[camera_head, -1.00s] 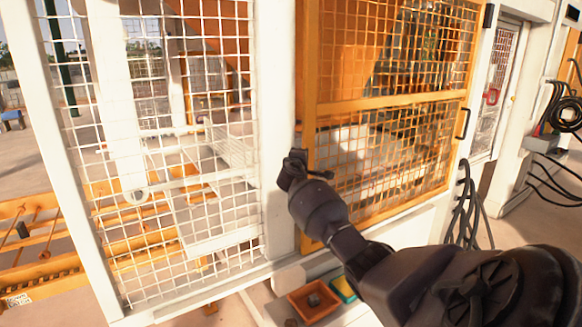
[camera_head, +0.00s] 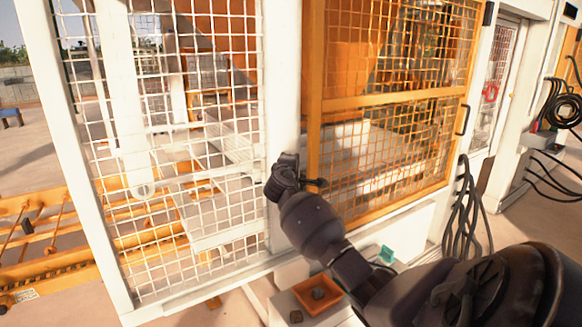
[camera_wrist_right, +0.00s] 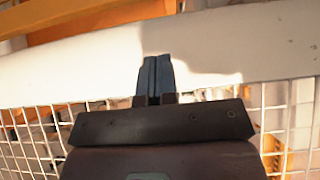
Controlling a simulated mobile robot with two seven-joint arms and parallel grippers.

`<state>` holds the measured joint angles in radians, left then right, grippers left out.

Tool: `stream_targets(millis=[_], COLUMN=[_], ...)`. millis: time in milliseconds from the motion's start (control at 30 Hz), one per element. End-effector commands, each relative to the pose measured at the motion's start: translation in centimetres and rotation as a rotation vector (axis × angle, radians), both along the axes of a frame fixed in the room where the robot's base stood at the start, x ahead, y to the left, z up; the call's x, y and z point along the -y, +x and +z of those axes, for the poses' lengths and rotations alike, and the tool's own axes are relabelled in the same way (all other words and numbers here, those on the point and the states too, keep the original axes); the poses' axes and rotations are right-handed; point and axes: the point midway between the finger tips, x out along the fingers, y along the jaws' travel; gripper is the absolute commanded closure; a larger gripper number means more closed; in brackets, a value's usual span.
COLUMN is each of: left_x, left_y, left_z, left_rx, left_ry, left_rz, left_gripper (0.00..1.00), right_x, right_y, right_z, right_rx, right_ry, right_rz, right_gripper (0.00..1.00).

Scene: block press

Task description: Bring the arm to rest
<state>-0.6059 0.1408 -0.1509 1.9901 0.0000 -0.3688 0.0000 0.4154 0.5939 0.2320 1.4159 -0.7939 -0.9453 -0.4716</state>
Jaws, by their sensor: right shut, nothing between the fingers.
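My right arm comes in from the lower right in the head view. Its gripper (camera_head: 287,165) is at the white post (camera_head: 283,95) between the white mesh panel and the orange mesh door. In the right wrist view the two dark fingers (camera_wrist_right: 153,78) lie together with nothing between them, in front of a white beam. I cannot tell whether the fingertips touch it. My left gripper is in neither view.
A white mesh panel (camera_head: 205,150) stands left of the post, an orange mesh door (camera_head: 390,97) right of it. Below my arm, an orange tray (camera_head: 325,306) holds a dark lump. Black cables (camera_head: 468,205) hang at the right. Orange rails (camera_head: 40,265) lie at the lower left.

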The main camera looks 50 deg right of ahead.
Motion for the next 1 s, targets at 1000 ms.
stream_targets(millis=[1000], left_x=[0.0], left_y=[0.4], left_z=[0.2], left_rx=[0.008], left_ry=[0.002], left_rz=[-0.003], left_gripper=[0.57], right_x=[-11.4], right_y=[2.7], right_z=[-0.2], right_rx=[0.343], right_ry=[0.284], right_rz=[0.422], right_gripper=[1.0])
